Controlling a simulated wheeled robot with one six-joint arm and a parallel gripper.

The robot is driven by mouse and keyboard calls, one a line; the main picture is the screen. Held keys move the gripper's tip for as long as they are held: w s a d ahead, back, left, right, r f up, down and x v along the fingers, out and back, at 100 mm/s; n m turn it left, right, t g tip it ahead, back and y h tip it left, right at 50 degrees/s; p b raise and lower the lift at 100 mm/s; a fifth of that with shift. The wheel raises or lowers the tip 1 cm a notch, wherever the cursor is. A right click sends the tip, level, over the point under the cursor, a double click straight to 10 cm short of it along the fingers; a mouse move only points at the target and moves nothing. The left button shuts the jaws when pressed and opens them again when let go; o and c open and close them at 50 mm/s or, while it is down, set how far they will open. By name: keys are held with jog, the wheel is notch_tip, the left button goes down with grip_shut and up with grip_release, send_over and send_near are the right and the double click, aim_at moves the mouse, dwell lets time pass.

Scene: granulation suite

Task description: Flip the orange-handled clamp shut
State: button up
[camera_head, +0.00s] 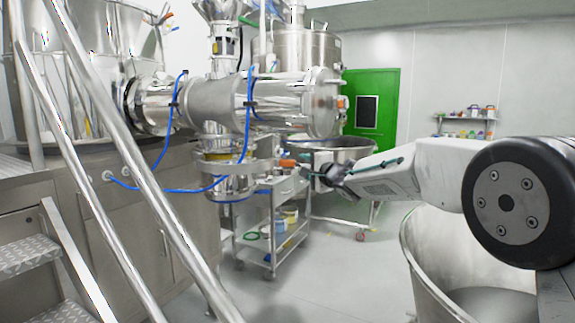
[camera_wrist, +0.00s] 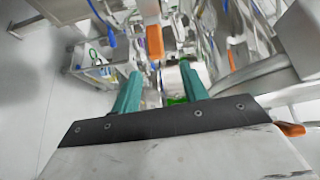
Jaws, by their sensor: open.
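The orange clamp handle (camera_head: 288,163) sticks out at the side of the steel outlet below the horizontal cylinder. In the wrist view an orange handle (camera_wrist: 155,43) hangs just beyond my fingertips, near the middle of the gap. My gripper (camera_head: 322,174) is to the right of the handle in the head view, and it also shows in the wrist view (camera_wrist: 160,75). Its two teal fingers are apart, with nothing gripped. I cannot tell the clamp's exact angle. Much of its body is too small or blurred to make out.
A steel trolley (camera_head: 272,225) with tubs stands below the outlet. A steel bowl (camera_head: 338,150) is behind my gripper, and a large open vessel (camera_head: 420,262) is at right. Stair rails (camera_head: 118,170) cross the left. Another orange part (camera_wrist: 290,129) shows at lower right. Blue hoses hang nearby.

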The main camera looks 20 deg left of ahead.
aim_at(290, 164)
jog(key=shift+s+a+f+g+y, duration=0.1)
jog(key=shift+a+f+g+y, duration=0.1)
jog(key=shift+a, duration=0.4)
jog(key=shift+a+f+g+y, duration=0.15)
jog(key=shift+a+g+y, duration=0.05)
jog(key=shift+a, duration=0.35)
jog(key=shift+x, duration=3.6)
grip_shut()
jog(key=shift+d, duration=0.1)
